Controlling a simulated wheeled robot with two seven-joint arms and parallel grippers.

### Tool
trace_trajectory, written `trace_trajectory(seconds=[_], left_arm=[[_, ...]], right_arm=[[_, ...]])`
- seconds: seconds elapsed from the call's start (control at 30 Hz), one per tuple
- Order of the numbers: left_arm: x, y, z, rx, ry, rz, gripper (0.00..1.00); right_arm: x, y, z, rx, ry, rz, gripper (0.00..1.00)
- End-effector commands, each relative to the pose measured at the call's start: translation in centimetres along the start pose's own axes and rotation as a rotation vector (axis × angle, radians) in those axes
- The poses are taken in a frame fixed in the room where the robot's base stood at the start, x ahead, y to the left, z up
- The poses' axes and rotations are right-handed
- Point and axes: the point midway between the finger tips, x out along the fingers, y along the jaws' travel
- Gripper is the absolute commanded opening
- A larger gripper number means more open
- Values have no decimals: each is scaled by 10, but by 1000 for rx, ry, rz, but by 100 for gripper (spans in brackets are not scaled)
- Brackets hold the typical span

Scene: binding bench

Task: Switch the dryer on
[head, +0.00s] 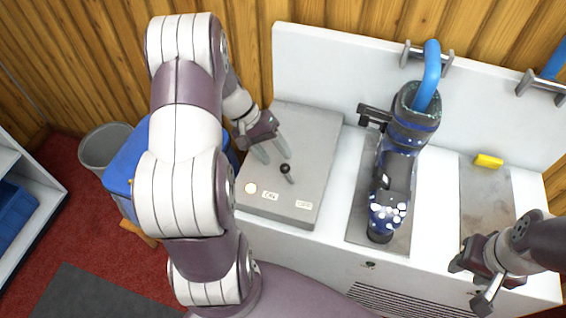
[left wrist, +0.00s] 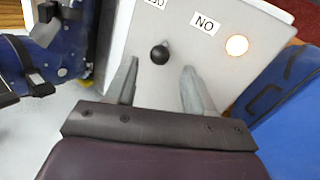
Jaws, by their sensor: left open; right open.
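The grey control box (head: 315,145) stands on the white bench. A short lever with a black knob (head: 285,169) rises from its top, above an ON label (head: 270,195) and an OFF label (head: 303,204). A round lamp (head: 250,188) beside ON looks bright and pale; it also glows in the left wrist view. My left gripper (head: 275,155) is open over the box, its fingers pointing at the lever. In the left wrist view the knob (left wrist: 159,55) shows between the two fingers, with no clear contact. My right gripper (head: 472,283) is open and empty at the bench's right front.
A blue boot (head: 410,130) with a blue hose (head: 432,70) in it stands right of the box. A yellow block (head: 489,161) lies on a grey plate further right. A blue container (head: 128,165) and grey bin (head: 98,147) stand left.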

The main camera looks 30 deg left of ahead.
Motion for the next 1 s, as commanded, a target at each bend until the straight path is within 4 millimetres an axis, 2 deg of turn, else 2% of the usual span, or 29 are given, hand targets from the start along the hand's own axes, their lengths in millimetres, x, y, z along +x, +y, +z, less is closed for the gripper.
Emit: trace_trajectory(seconds=[0.03, 0.07, 0.1, 0.2, 0.3, 0.93, 1.0], left_arm=[[-20, 3, 1, -3, 1, 1, 53], [-28, 3, 1, -3, 1, 1, 53], [-43, 6, 2, -5, -3, 1, 53], [-61, 5, 2, -4, -3, 2, 53], [-69, 3, 1, -2, -3, 1, 53], [-69, -1, -1, -29, 2, -4, 53], [-64, -14, 3, -120, 11, -61, 53]], right_arm=[[-14, 0, -2, 0, 0, 0, 43], [-17, 0, -2, 0, 1, 0, 43], [-33, 0, -4, 0, 1, 0, 43], [-50, 0, -6, 0, 2, 0, 43], [-56, 0, -7, 0, 1, 0, 43], [-55, 0, -7, 0, 1, 0, 43], [-55, 0, -7, 0, 1, 0, 43]])
